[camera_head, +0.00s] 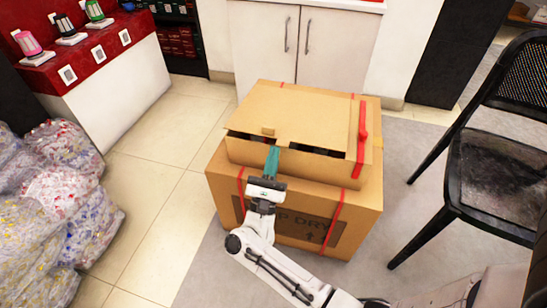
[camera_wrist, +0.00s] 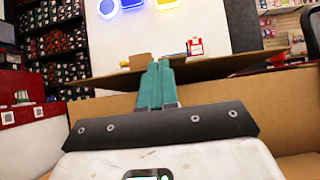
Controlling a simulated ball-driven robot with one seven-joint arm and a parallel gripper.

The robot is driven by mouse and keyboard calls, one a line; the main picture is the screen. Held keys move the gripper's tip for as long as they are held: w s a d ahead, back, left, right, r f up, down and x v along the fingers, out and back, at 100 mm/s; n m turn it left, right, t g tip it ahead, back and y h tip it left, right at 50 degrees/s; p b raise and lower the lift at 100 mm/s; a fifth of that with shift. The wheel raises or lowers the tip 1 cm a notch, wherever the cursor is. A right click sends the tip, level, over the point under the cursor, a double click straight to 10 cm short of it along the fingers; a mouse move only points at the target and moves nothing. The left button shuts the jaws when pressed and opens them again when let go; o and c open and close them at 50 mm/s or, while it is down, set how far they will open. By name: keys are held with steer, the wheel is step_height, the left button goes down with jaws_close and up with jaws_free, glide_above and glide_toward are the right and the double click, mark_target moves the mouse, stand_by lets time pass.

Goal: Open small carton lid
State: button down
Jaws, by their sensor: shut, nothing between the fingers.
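The small carton (camera_head: 300,165) is a brown cardboard box with red straps, resting on a larger brown carton (camera_head: 285,220). Its lid (camera_head: 305,115) is slightly raised at the front, with dark gaps under the front edge. A small cardboard tab (camera_head: 268,131) stands near that edge. My gripper (camera_head: 272,152) has teal fingers, shut and empty, at the front edge of the lid. In the wrist view, the fingers (camera_wrist: 158,66) reach the lid's edge (camera_wrist: 210,68), and the carton's front wall (camera_wrist: 230,95) lies below. I cannot tell whether the fingertips touch the lid.
A black chair (camera_head: 490,160) stands close on the right. Filled clear bags (camera_head: 50,210) are piled at the left. A white cabinet (camera_head: 300,45) is behind the cartons. A counter (camera_head: 110,80) with a red top is at upper left. Tiled floor (camera_head: 155,190) left of the cartons is free.

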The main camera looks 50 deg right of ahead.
steer(key=w+d+r+g+y+p, duration=0.2)
steer(key=d+r+y+p, duration=0.3)
steer(key=r+p, duration=1)
steer(key=w+d+r+g+y+p, duration=0.15)
steer(key=d+r+y+p, duration=0.6)
steer(key=p, duration=1.25)
steer(key=w+d+r, duration=0.2)
steer(key=w+d, duration=0.1)
steer(key=d, duration=0.4)
steer(key=w+d+r+h+p, duration=0.1)
steer(key=w+d+r, duration=0.1)
steer(key=d, duration=0.5)
steer(key=w+d+r+h+p, duration=0.1)
steer(key=w+d+r, duration=0.2)
steer(key=d, duration=0.3)
steer(key=shift+w+d+r, duration=0.3)
steer(key=shift+d+r, duration=0.1)
steer(key=shift+r, duration=0.2)
steer(key=shift+p, duration=0.3)
